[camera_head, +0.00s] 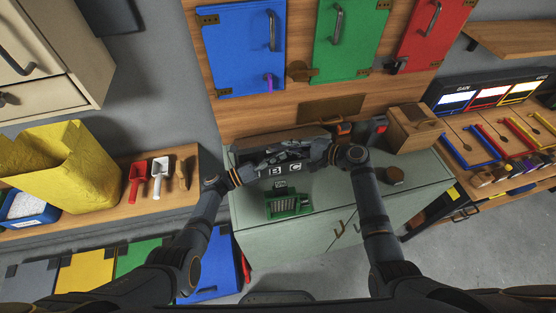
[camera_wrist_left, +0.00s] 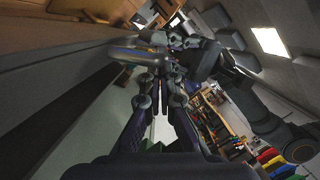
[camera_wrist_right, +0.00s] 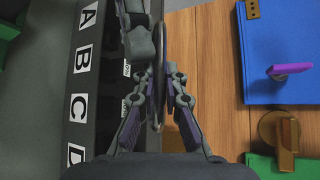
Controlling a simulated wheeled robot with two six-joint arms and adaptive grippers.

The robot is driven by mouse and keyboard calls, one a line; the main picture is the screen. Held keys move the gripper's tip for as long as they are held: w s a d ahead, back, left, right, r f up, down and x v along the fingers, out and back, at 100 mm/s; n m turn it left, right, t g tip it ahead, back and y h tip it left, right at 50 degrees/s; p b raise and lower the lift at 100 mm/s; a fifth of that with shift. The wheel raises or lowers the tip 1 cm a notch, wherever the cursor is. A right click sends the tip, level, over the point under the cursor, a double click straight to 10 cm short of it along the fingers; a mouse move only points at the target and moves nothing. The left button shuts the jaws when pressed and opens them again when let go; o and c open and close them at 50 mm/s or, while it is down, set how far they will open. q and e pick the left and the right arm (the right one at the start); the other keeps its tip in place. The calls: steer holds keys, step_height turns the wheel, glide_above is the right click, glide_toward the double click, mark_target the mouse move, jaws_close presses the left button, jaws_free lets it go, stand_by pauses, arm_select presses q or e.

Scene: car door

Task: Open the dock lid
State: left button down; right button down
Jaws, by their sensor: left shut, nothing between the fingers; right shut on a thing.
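The dock (camera_head: 300,134) is a long dark box on the green-grey cabinet, against the wooden wall panel. The right wrist view shows its dark front (camera_wrist_right: 97,85) with white letter labels A, B, C and D. My right gripper (camera_wrist_right: 157,75) is shut on a thin dark curved piece (camera_wrist_right: 157,115), which looks like the lid's handle or edge. The grippers and arms hide much of the lid, so its angle is unclear. My left gripper (camera_head: 262,170) is shut and empty in front of the dock, close to the right one. The left wrist view shows its closed fingers (camera_wrist_left: 162,85) beside a shiny bar.
A green rack (camera_head: 289,205) stands on the cabinet top before the dock. A wooden box (camera_head: 410,128) and a small brown round item (camera_head: 393,175) are to the right. Blue (camera_head: 243,50), green (camera_head: 348,40) and red (camera_head: 436,33) doors hang above.

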arm_select(q)
steer(key=shift+r, duration=0.1)
steer(key=shift+w+a+r, duration=0.15)
steer(key=shift+w+r, duration=0.45)
steer(key=shift+r, duration=0.1)
steer(key=shift+w+r, duration=0.1)
steer(key=shift+r, duration=0.1)
arm_select(e)
steer(key=shift+s+f, duration=0.1)
steer(key=shift+f, duration=0.05)
arm_select(q)
steer(key=shift+r, duration=0.1)
arm_select(e)
steer(key=c, duration=1.4)
jaws_free()
steer(key=shift+s+f, duration=0.1)
